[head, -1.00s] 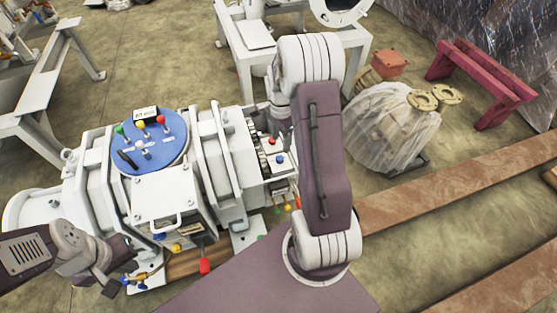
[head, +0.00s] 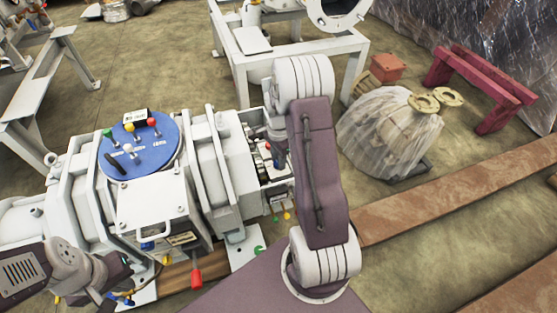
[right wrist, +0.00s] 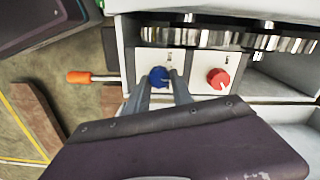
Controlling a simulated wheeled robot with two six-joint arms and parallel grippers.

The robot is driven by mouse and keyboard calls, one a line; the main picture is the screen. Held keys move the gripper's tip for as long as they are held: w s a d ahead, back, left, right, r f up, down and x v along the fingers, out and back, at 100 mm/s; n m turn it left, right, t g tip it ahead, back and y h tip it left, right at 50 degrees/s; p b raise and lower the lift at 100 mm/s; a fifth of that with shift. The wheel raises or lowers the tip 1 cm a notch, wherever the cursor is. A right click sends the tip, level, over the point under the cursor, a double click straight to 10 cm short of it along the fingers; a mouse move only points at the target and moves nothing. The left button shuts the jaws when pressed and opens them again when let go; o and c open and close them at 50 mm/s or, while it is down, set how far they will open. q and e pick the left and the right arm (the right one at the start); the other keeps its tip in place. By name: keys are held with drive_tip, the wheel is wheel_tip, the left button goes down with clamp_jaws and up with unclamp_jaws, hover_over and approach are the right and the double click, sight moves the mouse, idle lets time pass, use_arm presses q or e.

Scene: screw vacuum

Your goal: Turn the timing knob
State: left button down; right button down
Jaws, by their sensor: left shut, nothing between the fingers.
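The white vacuum machine (head: 215,160) stands at the left of the head view. Its knob panel carries a blue knob (right wrist: 158,77) and a red knob (right wrist: 218,78), side by side in the right wrist view. The printed labels are too small to read, so I cannot tell which is the timing knob. My right gripper (right wrist: 162,80) has its two fingers apart, one on each side of the blue knob. Whether both press on it is unclear. My left gripper (head: 118,297) is shut and empty at the machine's front left.
A blue disc (head: 150,160) with several coloured levers tops the machine. A red-handled lever (head: 196,278) sticks out at its front. An orange-tipped lever (right wrist: 78,77) lies left of the panel. A plastic-wrapped part (head: 388,140) stands on the floor to the right.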

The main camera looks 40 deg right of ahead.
drive_tip(key=shift+r+n+p, duration=0.25)
drive_tip(key=shift+n+p, duration=0.25)
drive_tip(key=shift+p, duration=0.4)
drive_tip(key=n+p, duration=0.6)
drive_tip(key=p, duration=0.1)
drive_tip(key=n+p, duration=0.2)
drive_tip(key=n, duration=0.1)
drive_tip(key=shift+w+f+p, duration=0.1)
drive_tip(key=shift+w+p, duration=0.05)
drive_tip(key=shift+p, duration=0.25)
drive_tip(key=shift+a+f+n+p, duration=0.1)
drive_tip(key=shift+n+p, duration=0.45)
drive_tip(key=shift+n, duration=0.25)
drive_tip(key=c, duration=1.1)
unclamp_jaws()
